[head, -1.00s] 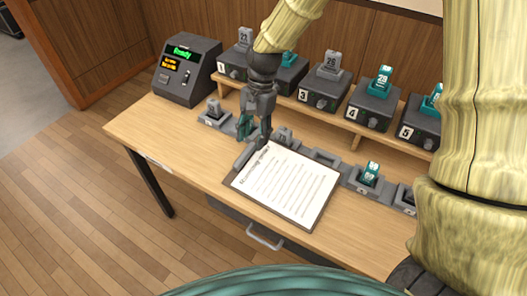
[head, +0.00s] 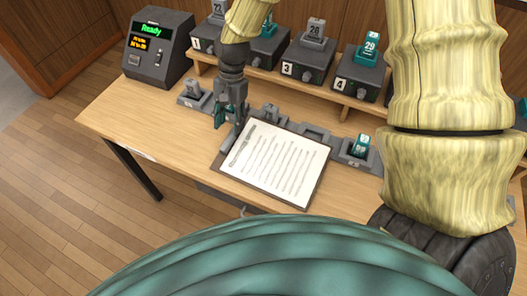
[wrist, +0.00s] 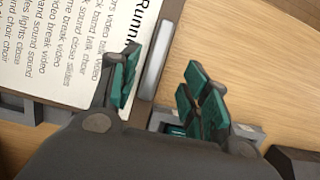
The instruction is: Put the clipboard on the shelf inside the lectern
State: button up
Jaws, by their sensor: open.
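The clipboard (head: 312,186) lies flat on the wooden desk, a dark board with a white printed sheet (head: 275,160). Its grey clip (head: 230,142) is at the left edge. My gripper (head: 227,125) is at this clip edge, pointing down. In the wrist view my gripper (wrist: 160,92) is open. One teal-padded finger is over the sheet and the other over the desk side, with the clip (wrist: 155,58) in line with the gap between them. Whether either finger touches the clipboard cannot be told. I see no lectern in these views.
A row of numbered dark boxes (head: 303,59) with upright tags stands on a raised ledge behind. Grey holders (head: 357,152) line the desk behind the clipboard. A console (head: 157,47) showing "Ready" is at the back left. The left front of the desk (head: 135,115) is clear.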

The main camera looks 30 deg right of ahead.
aim_at(230, 136)
jog(key=shift+s+a+f+p, duration=0.2)
jog(key=shift+s+f+p, duration=0.1)
jog(key=shift+s+f, duration=0.35)
jog(key=shift+w+x, duration=0.2)
jog(key=shift+x, duration=1.05)
jog(key=shift+s+f, duration=0.1)
jog(key=shift+s, duration=0.05)
